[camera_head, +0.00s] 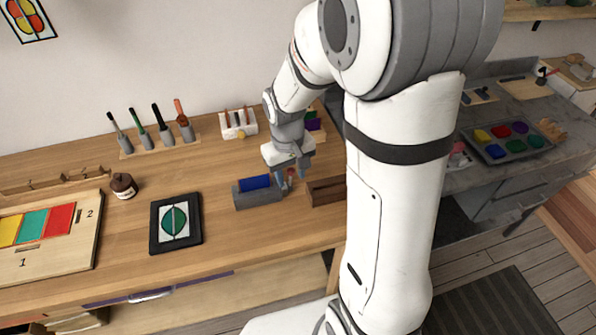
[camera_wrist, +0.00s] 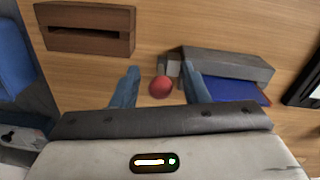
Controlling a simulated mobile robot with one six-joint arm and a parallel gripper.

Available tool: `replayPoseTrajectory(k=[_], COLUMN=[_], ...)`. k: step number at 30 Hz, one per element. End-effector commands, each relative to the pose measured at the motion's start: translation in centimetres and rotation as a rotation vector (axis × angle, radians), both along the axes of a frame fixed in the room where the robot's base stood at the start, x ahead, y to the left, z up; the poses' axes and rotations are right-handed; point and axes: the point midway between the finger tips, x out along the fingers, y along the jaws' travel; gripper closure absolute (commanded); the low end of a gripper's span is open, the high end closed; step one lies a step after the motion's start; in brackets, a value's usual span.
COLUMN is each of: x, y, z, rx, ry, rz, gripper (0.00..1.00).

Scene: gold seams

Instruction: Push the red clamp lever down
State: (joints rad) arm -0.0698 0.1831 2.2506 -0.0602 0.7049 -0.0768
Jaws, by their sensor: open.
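The red clamp lever shows as a round red knob (camera_wrist: 160,87) between the two blue fingers of my gripper (camera_wrist: 160,69) in the wrist view. A gap shows on each side of the knob. The knob also shows small and partly hidden below my gripper (camera_head: 291,180) in the head view. The grey clamp block (camera_wrist: 228,64) lies beside the right finger, with a blue piece (camera_wrist: 230,91) along it. In the head view the clamp block (camera_head: 258,197) stands just left of my gripper. My gripper is open and empty. The lever's arm is mostly hidden.
A slotted brown wooden block (camera_wrist: 88,28) stands on the other side of my gripper. A dark tablet-like frame (camera_head: 176,222) lies left of the clamp. A rack of tools (camera_head: 160,140) and a small holder (camera_head: 238,124) stand behind. Bare tabletop lies between.

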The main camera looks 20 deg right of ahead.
Motion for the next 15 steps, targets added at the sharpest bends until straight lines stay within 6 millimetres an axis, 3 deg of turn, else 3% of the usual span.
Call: replayPoseTrajectory(k=[9,15], x=[0.01,0.0], y=[0.01,0.03], z=[-0.44,-0.42], rx=[0.0,0.0], ry=[-0.001,-0.001], rz=[0.0,0.0], gripper=[0.59,0.75])
